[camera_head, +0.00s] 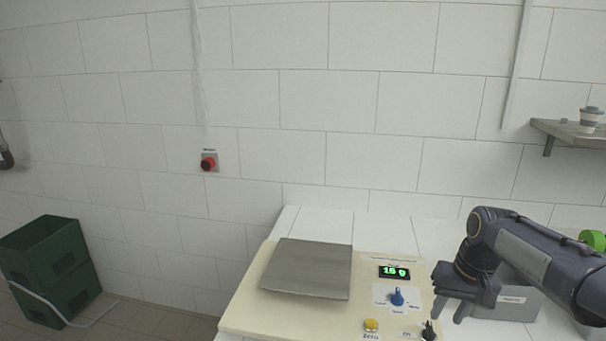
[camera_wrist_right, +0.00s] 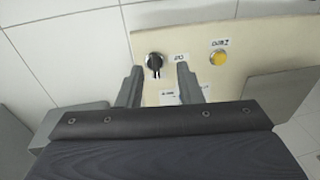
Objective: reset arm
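My right gripper (camera_head: 447,307) is over the right edge of the cream control panel (camera_head: 252,312). Its two fingers stand apart with nothing between them in the right wrist view (camera_wrist_right: 157,88). The black knob (camera_head: 428,330) is just in front of the fingertips, and it also shows beyond them in the right wrist view (camera_wrist_right: 154,62). I see a gap between fingers and knob in the wrist view.
The panel bears a grey plate (camera_head: 308,268), a green display (camera_head: 394,272), a blue knob (camera_head: 397,298) and a yellow button (camera_head: 371,325). A grey box (camera_head: 515,303) is behind my right arm. Green crates (camera_head: 48,265) stand at left. A shelf (camera_head: 565,131) holds a cup (camera_head: 590,119).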

